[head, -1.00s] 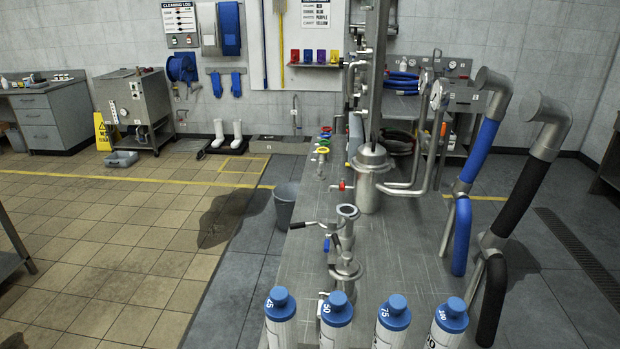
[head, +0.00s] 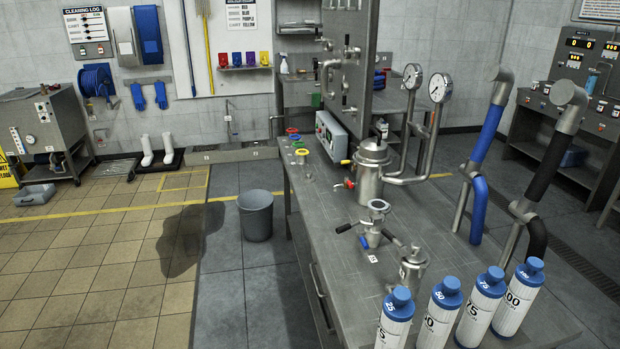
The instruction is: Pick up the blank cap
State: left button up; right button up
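I cannot single out the blank cap for certain in the head view. On the steel bench (head: 335,250), a steel valve fitting (head: 376,222) with an open round top, dark handles and a blue part stands near the middle. A small steel vessel (head: 412,270) with a clamp stands in front of it, close to the bottles. Neither of my grippers is in view.
Numbered white bottles with blue caps (head: 395,320) line the near bench edge. A steel pot (head: 370,182), control box (head: 331,136) and pressure gauges (head: 438,88) stand farther back. Blue (head: 487,135) and black (head: 552,165) bent pipes rise at right. A grey bucket (head: 256,218) stands left of the bench.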

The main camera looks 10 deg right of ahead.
aim_at(309, 178)
jog(key=i+j+z, duration=0.15)
jog(key=j, duration=0.15)
jog(key=i+j+z, duration=0.1)
jog(key=j, duration=0.25)
jog(key=i+j+z, duration=0.15)
jog(key=j, duration=0.2)
jog(key=i+j+z, duration=0.15)
jog(key=j, duration=0.25)
jog(key=i+j+z, duration=0.45)
jog(key=i+j, duration=0.85)
jog(key=i, duration=0.3)
jog(key=l+z, duration=0.05)
